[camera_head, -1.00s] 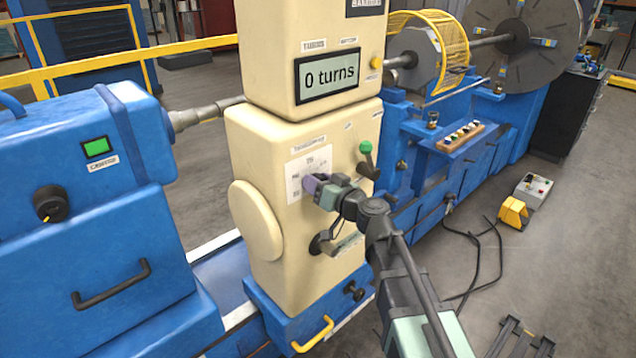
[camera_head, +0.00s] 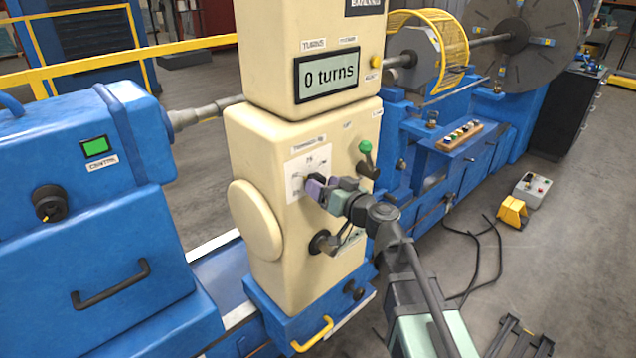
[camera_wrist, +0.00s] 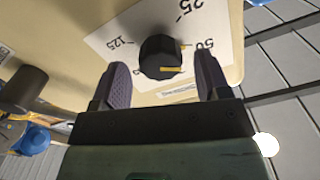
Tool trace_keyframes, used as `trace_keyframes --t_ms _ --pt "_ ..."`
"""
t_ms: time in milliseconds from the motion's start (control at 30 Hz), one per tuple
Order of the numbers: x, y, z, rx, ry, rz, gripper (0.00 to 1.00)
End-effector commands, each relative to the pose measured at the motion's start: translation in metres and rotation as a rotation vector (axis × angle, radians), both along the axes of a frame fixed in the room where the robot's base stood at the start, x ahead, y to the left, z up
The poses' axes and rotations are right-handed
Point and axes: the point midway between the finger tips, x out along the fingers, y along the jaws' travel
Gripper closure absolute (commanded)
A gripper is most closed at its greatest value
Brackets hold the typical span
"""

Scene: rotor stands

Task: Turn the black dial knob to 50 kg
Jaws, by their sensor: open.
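My gripper (camera_wrist: 159,68) is open, with one purple finger on each side of the knob's near part. Gaps show between fingers and knob. In the head view my gripper (camera_head: 318,189) is at the card (camera_head: 296,177) on the cream column (camera_head: 270,140), largely hiding the knob.
The display (camera_head: 327,74) above reads 0 turns. Another black knob (camera_head: 49,203) is on the blue housing at left.

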Motion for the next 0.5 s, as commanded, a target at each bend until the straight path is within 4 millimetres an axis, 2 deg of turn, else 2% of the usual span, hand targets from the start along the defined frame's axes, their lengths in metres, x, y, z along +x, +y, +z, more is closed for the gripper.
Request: trace_keyframes --t_ms 33,200,333,500 --pt "-0.013 -0.010 0.000 0.000 0.000 -0.001 0.31" --pt "-0.043 -0.039 0.000 0.000 0.000 -0.002 0.31" --pt "-0.056 -0.053 0.000 0.000 0.000 0.000 0.31" --pt "-0.059 -0.058 0.000 0.000 0.000 0.000 0.31"
